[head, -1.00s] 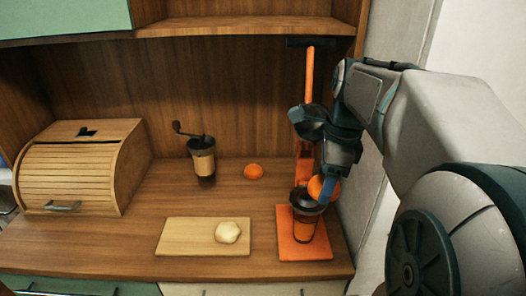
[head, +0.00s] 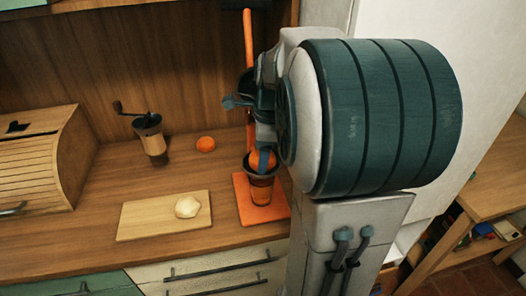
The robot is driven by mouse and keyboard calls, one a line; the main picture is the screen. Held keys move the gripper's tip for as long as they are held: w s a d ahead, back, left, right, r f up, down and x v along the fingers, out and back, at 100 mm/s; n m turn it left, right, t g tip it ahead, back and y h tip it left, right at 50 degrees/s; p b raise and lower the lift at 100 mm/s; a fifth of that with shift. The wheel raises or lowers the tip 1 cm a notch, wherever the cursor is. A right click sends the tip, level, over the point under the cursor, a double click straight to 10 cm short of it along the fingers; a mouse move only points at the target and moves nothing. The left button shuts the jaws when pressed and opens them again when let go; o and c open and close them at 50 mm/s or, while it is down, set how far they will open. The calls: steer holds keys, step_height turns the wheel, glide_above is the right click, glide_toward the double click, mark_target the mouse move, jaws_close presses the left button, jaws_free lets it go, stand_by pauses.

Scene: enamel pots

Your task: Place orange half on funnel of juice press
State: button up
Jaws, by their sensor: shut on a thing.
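An orange half (head: 262,159) is between the fingers of my gripper (head: 264,158), which is shut on it. It sits at the dark funnel (head: 263,171) of the juice press; whether it rests on the funnel or hovers just above is hard to tell. The press has an orange base (head: 244,205), an orange upright (head: 248,40) and a cup (head: 262,190) under the funnel. Another orange piece (head: 206,144) lies on the counter to the left. My arm hides part of the press's upright.
A cutting board (head: 140,220) with a pale dough-like lump (head: 187,207) lies left of the press. A coffee grinder (head: 152,138) and a wooden bread box (head: 60,150) stand further left. The cabinet side wall is close on the right.

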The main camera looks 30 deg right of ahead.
steer(key=shift+f, duration=0.15)
steer(key=o, duration=1)
step_height(320, 180, up, 12)
steer(key=d, duration=0.1)
steer(key=shift+s+a+f+n+t+h+p, duration=0.3)
steer(key=shift+s+a+f+n, duration=1.8)
steer(key=shift+n, duration=1.75)
steer(key=shift+s+a+f+n+t+h, duration=0.1)
steer(key=shift+s+a+f+n+t, duration=0.35)
steer(key=shift+s+a+f+n, duration=2.6)
steer(key=shift+s+a+f+n+t+h+p, duration=0.3)
steer(key=shift+s+a+f+n, duration=0.9)
steer(key=shift+n, duration=3.5)
steer(key=shift+w+a+f, duration=0.15)
steer(key=shift+w+f, duration=0.15)
steer(key=shift+f, duration=0.05)
